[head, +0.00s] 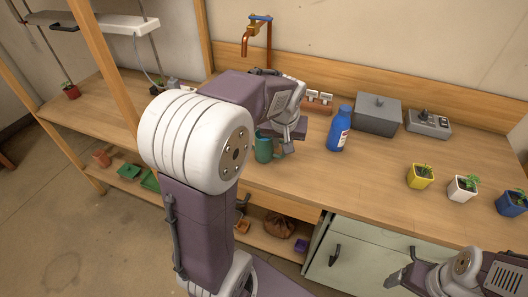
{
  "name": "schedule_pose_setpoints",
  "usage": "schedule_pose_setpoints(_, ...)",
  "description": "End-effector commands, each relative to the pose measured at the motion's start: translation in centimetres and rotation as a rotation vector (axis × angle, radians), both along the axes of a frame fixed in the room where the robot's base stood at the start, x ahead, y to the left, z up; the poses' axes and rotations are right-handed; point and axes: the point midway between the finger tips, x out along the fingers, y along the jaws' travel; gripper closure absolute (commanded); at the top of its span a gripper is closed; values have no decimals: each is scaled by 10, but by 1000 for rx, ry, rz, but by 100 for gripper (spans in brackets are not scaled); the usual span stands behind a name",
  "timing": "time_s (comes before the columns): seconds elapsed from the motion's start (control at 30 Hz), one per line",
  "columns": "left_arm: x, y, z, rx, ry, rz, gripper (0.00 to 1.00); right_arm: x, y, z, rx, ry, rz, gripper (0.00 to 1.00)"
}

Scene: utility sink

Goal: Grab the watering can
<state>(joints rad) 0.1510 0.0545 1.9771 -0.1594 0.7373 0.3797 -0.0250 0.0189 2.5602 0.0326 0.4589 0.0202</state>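A teal-green vessel (263,148), which looks like the watering can, is on or just above the wooden counter, below the copper tap. Only part of it shows; my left arm and gripper hide the rest. My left gripper (291,137) is right at its right side, overlapping it in the picture. I cannot tell whether the fingers are open or closed on it. My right gripper (400,276) is low at the bottom right, in front of the cabinet and away from the vessel; its finger opening is not clear.
A blue bottle (339,130) stands just right of my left gripper. Behind it are a grey box (377,115) and a control box (428,123). Yellow (420,178), white (461,190) and blue (512,204) plant pots stand at the right. The counter's middle front is clear.

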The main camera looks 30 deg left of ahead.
Motion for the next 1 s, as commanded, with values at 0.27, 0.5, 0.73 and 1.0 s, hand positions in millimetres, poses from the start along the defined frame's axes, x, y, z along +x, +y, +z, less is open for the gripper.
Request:
schedule_pose_setpoints(0.27,11,5,-31,-2,3,1,77,0,0,-6,0,0,0,19)
schedule_pose_setpoints(0.5,15,7,-45,-1,3,0,77,0,0,-9,0,0,0,19)
schedule_pose_setpoints(0.73,28,13,-81,-1,3,-1,77,0,0,-16,0,0,0,19)
schedule_pose_setpoints(1.0,30,14,-84,0,0,-1,77,0,0,-16,0,0,0,19)
